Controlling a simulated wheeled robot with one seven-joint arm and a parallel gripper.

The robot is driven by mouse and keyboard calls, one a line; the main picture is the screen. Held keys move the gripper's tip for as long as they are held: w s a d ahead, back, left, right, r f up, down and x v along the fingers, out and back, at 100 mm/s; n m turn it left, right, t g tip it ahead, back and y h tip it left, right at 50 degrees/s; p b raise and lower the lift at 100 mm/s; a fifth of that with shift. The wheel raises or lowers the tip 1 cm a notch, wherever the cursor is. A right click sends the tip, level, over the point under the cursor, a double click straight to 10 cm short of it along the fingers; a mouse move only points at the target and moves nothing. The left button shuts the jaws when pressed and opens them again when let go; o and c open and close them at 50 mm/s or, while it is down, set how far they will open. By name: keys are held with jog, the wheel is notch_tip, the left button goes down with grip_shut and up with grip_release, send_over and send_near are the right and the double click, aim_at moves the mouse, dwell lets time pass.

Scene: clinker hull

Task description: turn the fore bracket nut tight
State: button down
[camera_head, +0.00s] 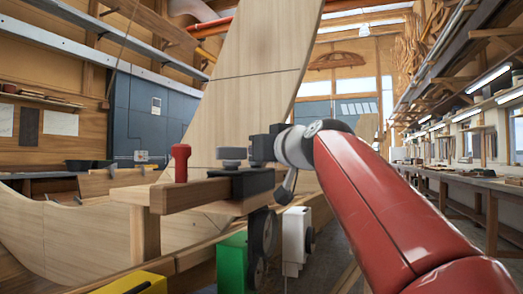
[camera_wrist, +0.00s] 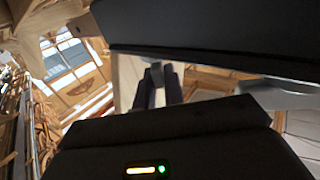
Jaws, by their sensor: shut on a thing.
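My gripper (camera_head: 264,150) is at the end of my red arm, just above a dark bracket (camera_head: 253,183) on a wooden beam. In the wrist view its two dark fingers (camera_wrist: 158,90) are close together, with a small grey piece (camera_wrist: 157,72) between their tips. I cannot tell for certain whether this piece is the fore bracket nut; the fingers hide most of it. A grey round knob (camera_head: 232,155) stands just left of my gripper, apart from the fingers as far as I can see.
A red peg-like piece (camera_head: 181,163) stands on the wooden beam (camera_head: 190,193) to the left. A green box (camera_head: 231,262), a white box (camera_head: 295,238) and a yellow box (camera_head: 130,283) are below. The tall plank (camera_head: 255,75) rises behind. A workbench (camera_head: 470,183) runs along the right.

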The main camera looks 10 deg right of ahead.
jog(key=c, duration=1.5)
grip_release()
jog(key=shift+s, duration=0.1)
jog(key=b+v, duration=0.1)
jog(key=v, duration=0.6)
jog(key=shift+s+d+b, duration=0.1)
jog(key=shift+s+b, duration=0.2)
jog(key=shift+b, duration=0.05)
